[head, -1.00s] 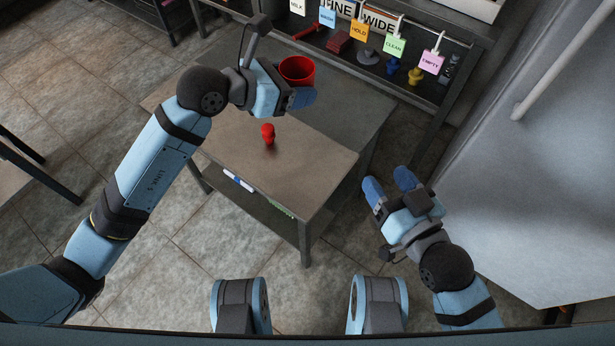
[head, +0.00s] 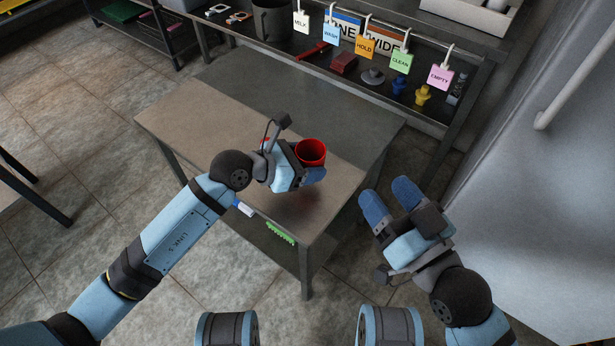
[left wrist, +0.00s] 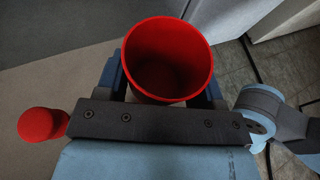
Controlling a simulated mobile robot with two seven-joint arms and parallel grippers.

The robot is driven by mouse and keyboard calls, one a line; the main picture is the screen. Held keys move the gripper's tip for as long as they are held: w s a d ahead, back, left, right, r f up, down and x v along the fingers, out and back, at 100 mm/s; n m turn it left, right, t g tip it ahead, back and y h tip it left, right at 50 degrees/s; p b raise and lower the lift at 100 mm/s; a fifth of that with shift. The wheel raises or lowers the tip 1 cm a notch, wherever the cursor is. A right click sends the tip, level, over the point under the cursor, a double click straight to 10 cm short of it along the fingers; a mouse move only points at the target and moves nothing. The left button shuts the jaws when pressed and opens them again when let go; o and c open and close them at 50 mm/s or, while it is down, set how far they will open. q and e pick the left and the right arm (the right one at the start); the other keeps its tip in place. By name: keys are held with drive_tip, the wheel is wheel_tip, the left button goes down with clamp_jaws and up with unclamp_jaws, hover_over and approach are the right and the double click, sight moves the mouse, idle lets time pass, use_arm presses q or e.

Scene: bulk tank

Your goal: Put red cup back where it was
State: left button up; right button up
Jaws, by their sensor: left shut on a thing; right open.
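The red cup (head: 311,152) is held upright in my left gripper (head: 305,166), which is shut on it above the right part of the table (head: 230,95). In the left wrist view the cup (left wrist: 168,60) shows its open mouth, and its inside looks empty. A dark reddish shadow lies on the tabletop below it. A small red object (left wrist: 40,124) stands at the left in the left wrist view; in the head view it is mostly hidden behind my left gripper. My right gripper (head: 390,195) is open and empty, right of the table's near corner.
A shelf behind the table has hanging tags, including a pink one (head: 440,77), a grey pot (head: 272,20) and small coloured parts. A white marker (head: 243,208) and a green item (head: 281,232) are below the table's front edge. A large grey surface (head: 540,200) fills the right.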

use_arm(q)
drive_tip(key=shift+f+b, duration=0.8)
drive_tip(key=shift+f, duration=1.35)
use_arm(e)
drive_tip(key=shift+a+f+g, duration=0.1)
drive_tip(key=shift+f+g, duration=0.5)
drive_tip(key=shift+f, duration=0.75)
use_arm(q)
drive_tip(key=o, duration=1)
drive_tip(key=shift+f, duration=0.15)
